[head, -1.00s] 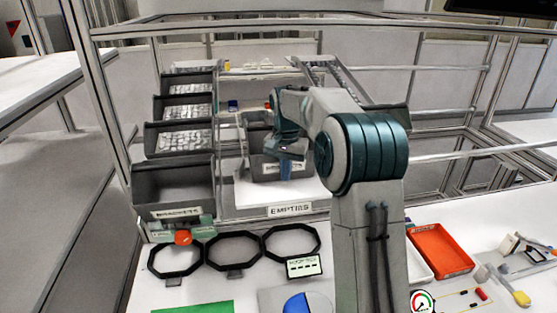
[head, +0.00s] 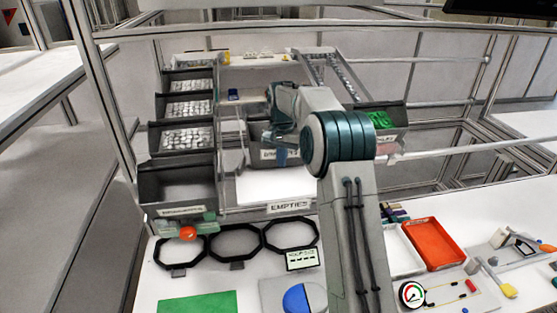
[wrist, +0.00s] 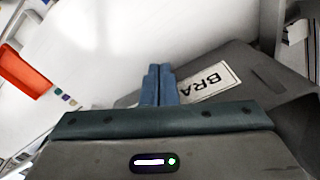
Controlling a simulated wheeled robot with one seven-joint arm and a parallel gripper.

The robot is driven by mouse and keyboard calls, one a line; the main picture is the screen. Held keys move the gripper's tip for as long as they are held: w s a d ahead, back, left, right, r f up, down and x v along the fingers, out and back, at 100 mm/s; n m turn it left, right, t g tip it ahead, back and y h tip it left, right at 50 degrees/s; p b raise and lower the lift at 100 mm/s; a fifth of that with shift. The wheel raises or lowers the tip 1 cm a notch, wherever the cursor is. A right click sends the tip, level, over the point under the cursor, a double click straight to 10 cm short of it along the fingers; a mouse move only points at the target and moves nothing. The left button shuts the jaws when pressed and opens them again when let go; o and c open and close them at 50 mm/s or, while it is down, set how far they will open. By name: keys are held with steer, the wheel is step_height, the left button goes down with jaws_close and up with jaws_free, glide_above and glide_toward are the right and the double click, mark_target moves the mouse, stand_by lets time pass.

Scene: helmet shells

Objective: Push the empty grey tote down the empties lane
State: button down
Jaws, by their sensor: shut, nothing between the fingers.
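The grey tote (head: 297,160) stands in the white lane (head: 262,187) behind the EMPTIES label (head: 289,206), partly hidden by my arm. Its inside is not clearly seen in the head view. In the wrist view, the tote (wrist: 284,88) fills the right side, with a white label reading "BRA" on its wall. My gripper (head: 281,157) is at the tote's near side, its blue fingers pointing down. In the wrist view the fingers (wrist: 159,72) are together with nothing between them, right beside the label; I cannot tell whether they touch the wall.
Stepped grey bins (head: 178,182) line the lane's left side. A bin with green parts (head: 384,120) stands to the right. Black octagonal rings (head: 235,243), a red tray (head: 432,244) and a gauge (head: 412,294) lie on the near table. The lane in front of the tote is bare.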

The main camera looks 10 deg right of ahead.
steer(key=shift+w, duration=0.25)
steer(key=shift+s+r, duration=0.15)
steer(key=shift+r, duration=0.15)
step_height(320, 180, up, 7)
steer(key=s, duration=0.2)
steer(key=shift+s+r, duration=0.15)
steer(key=shift+s, duration=0.25)
